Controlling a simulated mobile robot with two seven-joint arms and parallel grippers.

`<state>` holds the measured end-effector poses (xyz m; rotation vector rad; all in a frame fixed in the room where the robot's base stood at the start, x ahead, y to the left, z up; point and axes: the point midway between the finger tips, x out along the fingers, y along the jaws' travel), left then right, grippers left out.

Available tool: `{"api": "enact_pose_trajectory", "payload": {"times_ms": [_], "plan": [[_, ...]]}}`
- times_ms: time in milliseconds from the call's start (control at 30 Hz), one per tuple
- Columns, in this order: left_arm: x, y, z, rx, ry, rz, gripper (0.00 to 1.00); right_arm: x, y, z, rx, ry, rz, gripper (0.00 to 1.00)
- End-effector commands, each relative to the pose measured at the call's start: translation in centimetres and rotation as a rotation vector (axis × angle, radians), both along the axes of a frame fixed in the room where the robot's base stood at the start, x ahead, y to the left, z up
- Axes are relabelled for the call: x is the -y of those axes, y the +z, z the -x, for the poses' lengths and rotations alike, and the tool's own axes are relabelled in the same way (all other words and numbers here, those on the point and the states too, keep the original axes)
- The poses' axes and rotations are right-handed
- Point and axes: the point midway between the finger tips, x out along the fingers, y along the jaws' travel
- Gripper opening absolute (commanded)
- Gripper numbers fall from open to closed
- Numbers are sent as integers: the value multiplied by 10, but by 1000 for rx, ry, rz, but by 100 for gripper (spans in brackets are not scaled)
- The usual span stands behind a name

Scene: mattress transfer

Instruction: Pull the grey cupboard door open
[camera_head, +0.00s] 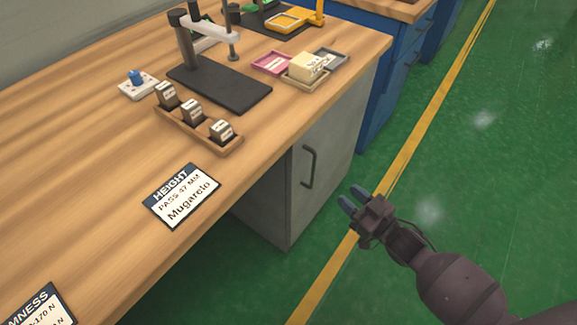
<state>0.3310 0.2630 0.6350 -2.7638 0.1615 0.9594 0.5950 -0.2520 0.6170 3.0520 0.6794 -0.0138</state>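The grey cupboard door (330,148) is under the wooden workbench, at the middle of the head view, and looks closed. Its dark, curved upright handle (308,167) stands out near the door's left edge. My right gripper (353,198) is to the right of and lower in the picture than the handle, apart from it. Its two blue-grey fingertips are spread with a gap and nothing between them. They point up and left toward the cupboard. My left gripper is outside the view.
The wooden bench top (110,150) holds a dark press stand (220,85), a rack of small blocks (200,130), small trays (272,63) and a height sign (182,196). A blue cabinet (385,95) stands beyond. The green floor (480,170) at right is clear, with a yellow line (412,140).

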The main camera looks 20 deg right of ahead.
Motion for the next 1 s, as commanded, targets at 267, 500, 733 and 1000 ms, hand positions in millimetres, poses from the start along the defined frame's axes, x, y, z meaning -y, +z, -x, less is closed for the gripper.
{"api": "enact_pose_trajectory", "payload": {"times_ms": [267,500,733,1000], "plan": [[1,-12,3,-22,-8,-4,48,-4,-17,-11,3,30,-15,37],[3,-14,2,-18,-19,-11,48,-18,-18,-39,4,29,-17,37],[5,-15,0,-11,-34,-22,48,-35,-19,-72,2,29,-14,37],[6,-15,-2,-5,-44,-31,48,-48,-18,-98,2,29,-16,37]]}}
